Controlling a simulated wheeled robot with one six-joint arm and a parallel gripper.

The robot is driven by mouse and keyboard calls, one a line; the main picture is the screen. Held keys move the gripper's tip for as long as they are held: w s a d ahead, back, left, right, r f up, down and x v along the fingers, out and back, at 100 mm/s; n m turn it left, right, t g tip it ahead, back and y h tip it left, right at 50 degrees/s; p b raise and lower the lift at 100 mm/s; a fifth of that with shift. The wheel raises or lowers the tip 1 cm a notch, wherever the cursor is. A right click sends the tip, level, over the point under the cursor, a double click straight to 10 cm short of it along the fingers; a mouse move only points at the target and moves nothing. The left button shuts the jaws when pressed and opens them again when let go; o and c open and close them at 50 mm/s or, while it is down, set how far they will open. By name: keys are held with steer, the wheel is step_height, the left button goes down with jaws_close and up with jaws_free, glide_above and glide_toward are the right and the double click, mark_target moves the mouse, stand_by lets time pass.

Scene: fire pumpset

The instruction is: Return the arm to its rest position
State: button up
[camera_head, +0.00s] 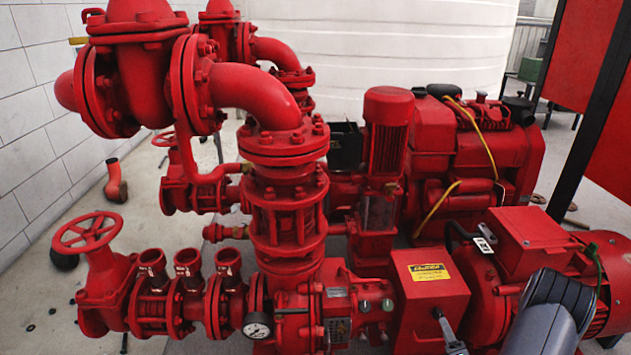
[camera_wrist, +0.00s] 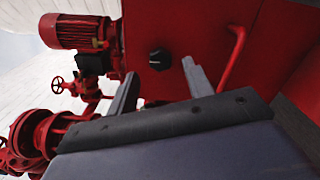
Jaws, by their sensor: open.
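My gripper (camera_wrist: 160,72) shows in the wrist view with its two grey fingers spread apart and nothing between them. Behind the gap is a red panel (camera_wrist: 185,25) with a black knob (camera_wrist: 159,59). The knob appears beyond the fingertips; I cannot tell the exact distance. In the head view a dark grey link of my arm (camera_head: 553,310) reaches in from the lower right, in front of the red motor.
Red pump pipework (camera_head: 285,215) and a valve handwheel (camera_head: 87,232) fill the left and middle. A red box with a yellow label (camera_head: 430,290) stands near my arm. A red engine (camera_head: 470,150) is behind. A black-framed red board (camera_head: 605,150) stands at right. A red handle (camera_wrist: 233,58) borders the fingers' right.

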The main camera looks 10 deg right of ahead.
steer(key=w, duration=0.4)
steer(key=shift+w+d+b, duration=0.15)
steer(key=shift+w+b, duration=0.15)
steer(key=shift+w, duration=0.05)
steer(key=shift+s, duration=0.1)
